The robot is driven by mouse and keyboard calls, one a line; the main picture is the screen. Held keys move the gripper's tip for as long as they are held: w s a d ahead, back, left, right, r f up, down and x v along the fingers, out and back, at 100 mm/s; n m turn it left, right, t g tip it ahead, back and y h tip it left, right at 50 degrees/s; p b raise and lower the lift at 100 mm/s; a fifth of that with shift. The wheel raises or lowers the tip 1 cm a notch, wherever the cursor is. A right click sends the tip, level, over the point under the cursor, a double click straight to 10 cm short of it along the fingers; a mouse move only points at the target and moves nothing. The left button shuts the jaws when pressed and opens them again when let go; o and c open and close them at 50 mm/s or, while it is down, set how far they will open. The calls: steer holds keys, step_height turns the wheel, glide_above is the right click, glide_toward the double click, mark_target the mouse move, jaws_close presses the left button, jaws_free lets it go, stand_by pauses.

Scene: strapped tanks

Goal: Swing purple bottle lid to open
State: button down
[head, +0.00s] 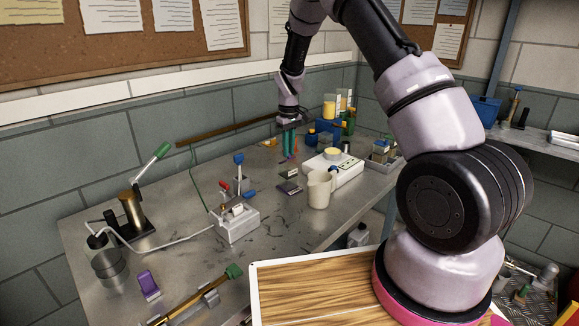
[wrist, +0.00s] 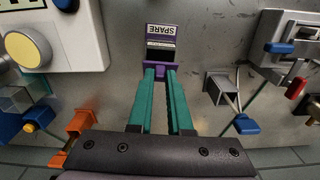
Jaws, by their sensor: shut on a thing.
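My gripper (wrist: 160,70) has long teal fingers, shut on a small purple part (wrist: 180,67) at their tips. This part adjoins a dark block with a purple-and-white label reading SPARE (wrist: 161,38). In the head view, my gripper (head: 288,150) points down over the back of the metal bench, and the part between its tips is too small to make out. A separate purple piece (head: 148,283) stands at the bench's front left. I cannot tell a bottle's body or the lid's angle from these views.
A white device with a round cream top (head: 333,155) and a cream jug (head: 319,189) stand right of my gripper. A white switch box (head: 236,222) is to the left in the head view. An orange fitting (wrist: 84,123) and grey bracket (wrist: 220,86) flank the fingers.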

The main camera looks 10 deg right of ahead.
steer(key=shift+w+a+g+h, duration=0.35)
steer(key=shift+w+g+h, duration=0.2)
steer(key=shift+g, duration=0.15)
steer(key=shift+w+a+r+g+h, duration=0.25)
steer(key=shift+w+g+h, duration=0.25)
steer(key=shift+g, duration=0.4)
steer(key=shift+w+a+f+g+h, duration=0.15)
steer(key=shift+w+a+g+h, duration=0.15)
steer(key=shift+g, duration=0.2)
steer(key=c, duration=1.3)
jaws_free()
steer(key=shift+w, duration=0.2)
steer(key=o, duration=0.5)
steer(key=shift+d, duration=0.1)
steer(key=shift+o, duration=0.2)
steer(key=shift+s, duration=0.1)
steer(key=shift+r, duration=0.2)
